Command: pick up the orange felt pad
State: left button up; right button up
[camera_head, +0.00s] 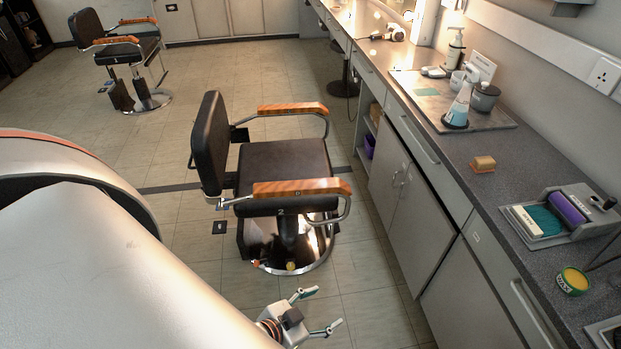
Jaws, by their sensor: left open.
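A small orange block with a paler lower part, which looks like the orange felt pad (482,164), lies on the dark grey counter (530,178), at the right of the head view. Bare counter surrounds it. My left gripper (318,311) is at the bottom centre, its two fingers spread apart with nothing between them. It appears over the floor, in front of the chair and left of the counter cabinets, well away from the pad. My right gripper is not in view.
A grey tray (513,123) with bottles and a dark pot stands behind the pad. A holder (552,238) with a purple roller and a yellow-topped tin (572,281) are nearer. A black salon chair (282,165) stands left of the counter. A wall runs behind the counter.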

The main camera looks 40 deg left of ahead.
aim_at(483, 164)
jog(key=i+j+z, duration=0.15)
jog(key=j+z, duration=0.2)
jog(key=i+j+z, duration=0.1)
jog(key=j+z, duration=0.65)
jog(key=i+l, duration=0.1)
